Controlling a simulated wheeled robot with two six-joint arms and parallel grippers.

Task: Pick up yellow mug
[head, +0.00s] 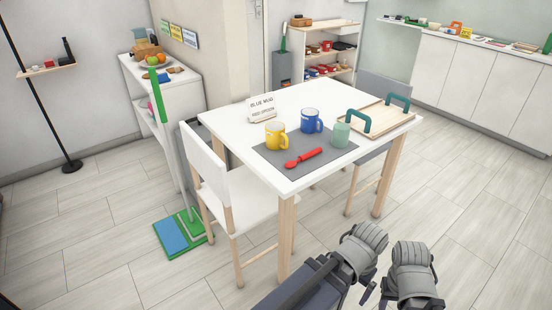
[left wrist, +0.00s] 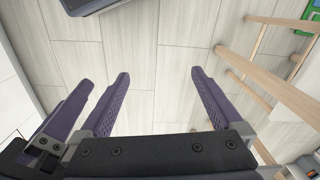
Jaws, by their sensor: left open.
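The yellow mug (head: 275,135) stands upright on a grey placemat (head: 270,157) on the white table (head: 313,96), its handle to the right. The blue mug (head: 312,120) is just right of and behind it; a green cup (head: 340,135) is further right. A red spoon (head: 303,158) lies in front. My left gripper (left wrist: 160,73) is open and empty over bare floor in the left wrist view, away from the mug.
A white chair (head: 242,207) stands at the table's left front side. A sign (head: 262,108) and a wooden tray (head: 378,118) with green handles are on the table. Floor at the right is clear.

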